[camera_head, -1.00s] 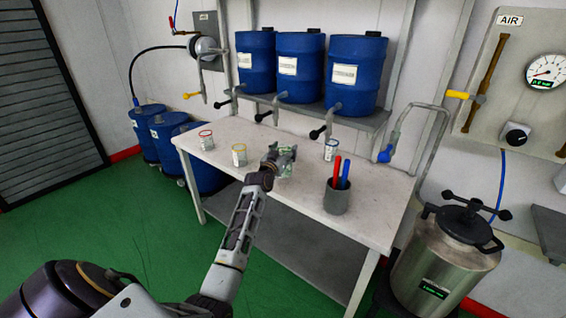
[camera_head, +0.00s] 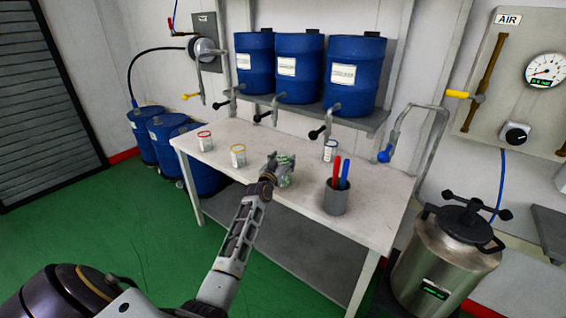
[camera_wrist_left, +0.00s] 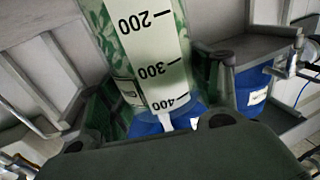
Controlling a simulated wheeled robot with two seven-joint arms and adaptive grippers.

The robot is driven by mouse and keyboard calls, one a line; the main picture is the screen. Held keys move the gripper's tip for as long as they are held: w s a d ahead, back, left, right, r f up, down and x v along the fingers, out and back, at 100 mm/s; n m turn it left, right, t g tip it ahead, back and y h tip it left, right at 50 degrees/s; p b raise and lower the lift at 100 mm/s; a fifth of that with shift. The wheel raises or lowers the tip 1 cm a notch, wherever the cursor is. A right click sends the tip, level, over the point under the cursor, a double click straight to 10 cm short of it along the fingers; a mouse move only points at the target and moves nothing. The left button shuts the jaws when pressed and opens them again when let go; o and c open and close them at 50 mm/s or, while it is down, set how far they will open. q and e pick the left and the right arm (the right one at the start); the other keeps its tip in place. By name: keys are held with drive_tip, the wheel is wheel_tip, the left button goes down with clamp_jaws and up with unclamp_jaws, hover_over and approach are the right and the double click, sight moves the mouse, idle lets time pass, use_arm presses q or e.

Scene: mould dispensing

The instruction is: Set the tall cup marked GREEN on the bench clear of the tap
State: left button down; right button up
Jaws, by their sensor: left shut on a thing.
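My left gripper (camera_head: 280,170) is shut on a clear cup with green on it (camera_head: 288,165), over the middle of the white bench (camera_head: 300,203). In the left wrist view the cup (camera_wrist_left: 150,62) fills the upper middle, with black marks 200, 300 and 400 and a green leaf-like pattern. The word GREEN cannot be read. The gripper hides part of the cup, and I cannot tell whether its base touches the bench. The black-handled taps (camera_head: 318,132) hang along the bench's back edge, behind the cup and apart from it. My right gripper is not in view.
A red-rimmed cup (camera_head: 205,142) and a yellow-rimmed cup (camera_head: 238,157) stand to the left. A blue-rimmed cup (camera_head: 330,152) stands behind right. A grey holder (camera_head: 335,200) with red and blue sticks stands at right. Blue drums (camera_head: 299,72) sit on the shelf above.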

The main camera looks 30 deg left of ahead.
use_arm(q)
drive_tip(key=shift+r, duration=0.15)
drive_tip(key=c, duration=0.6)
unclamp_jaws()
drive_tip(key=shift+f, duration=0.25)
drive_tip(key=shift+o, duration=1.3)
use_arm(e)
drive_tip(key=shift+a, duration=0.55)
use_arm(q)
drive_tip(key=shift+r, duration=0.1)
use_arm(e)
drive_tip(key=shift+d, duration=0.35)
use_arm(q)
drive_tip(key=shift+s, duration=0.1)
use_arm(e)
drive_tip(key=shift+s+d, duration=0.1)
